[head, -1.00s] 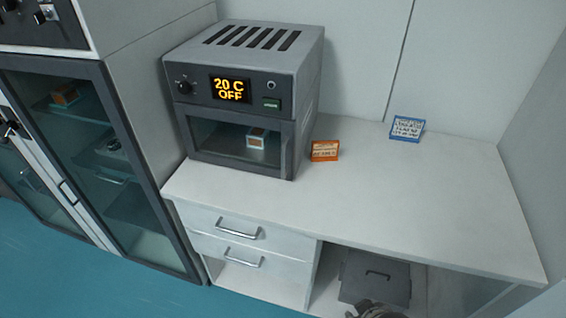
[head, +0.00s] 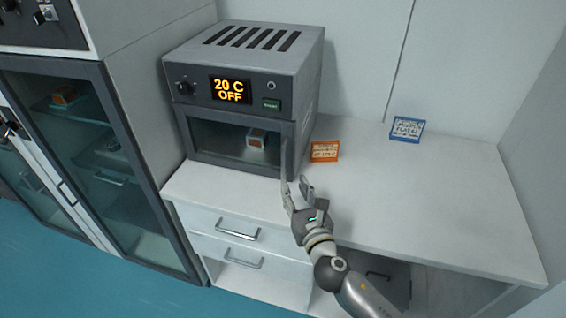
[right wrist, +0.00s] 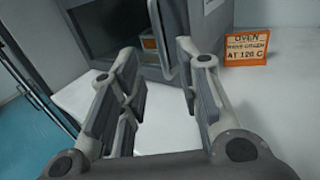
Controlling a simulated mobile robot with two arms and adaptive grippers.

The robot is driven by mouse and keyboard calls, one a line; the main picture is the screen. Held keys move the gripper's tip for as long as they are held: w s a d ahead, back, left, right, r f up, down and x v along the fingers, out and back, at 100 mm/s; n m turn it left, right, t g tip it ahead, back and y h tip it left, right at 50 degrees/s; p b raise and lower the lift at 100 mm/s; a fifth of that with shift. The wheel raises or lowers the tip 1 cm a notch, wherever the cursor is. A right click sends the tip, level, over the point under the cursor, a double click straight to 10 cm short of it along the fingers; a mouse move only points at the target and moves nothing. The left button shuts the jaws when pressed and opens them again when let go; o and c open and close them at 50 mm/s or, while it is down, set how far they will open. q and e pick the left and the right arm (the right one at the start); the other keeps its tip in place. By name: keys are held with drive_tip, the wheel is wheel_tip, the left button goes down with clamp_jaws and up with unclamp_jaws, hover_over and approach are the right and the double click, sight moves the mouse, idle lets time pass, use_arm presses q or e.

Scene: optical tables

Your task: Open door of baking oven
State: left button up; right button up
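The baking oven (head: 240,95) is a grey box on the white counter, its display reading 20 C OFF. Its glass door (head: 215,140) is shut, with a small orange-and-white box (head: 256,138) visible behind the glass. The vertical door handle (head: 286,150) is at the door's right edge; it also shows in the right wrist view (right wrist: 160,40). My right gripper (head: 296,186) is open and empty, just in front of the handle's lower end. In the right wrist view the open fingers (right wrist: 155,62) lie either side of the handle's line; contact cannot be told. My left gripper is not in view.
An orange sign (head: 325,151) stands just right of the oven, and a blue sign (head: 407,129) stands farther back. The white counter (head: 440,200) is otherwise clear. A tall glass-door cabinet (head: 95,150) stands at the left. Drawers (head: 225,235) are below the counter.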

sight(284, 164)
drive_tip(key=x, duration=1)
drive_tip(key=shift+w, duration=0.3)
drive_tip(key=shift+c, duration=0.5)
clamp_jaws()
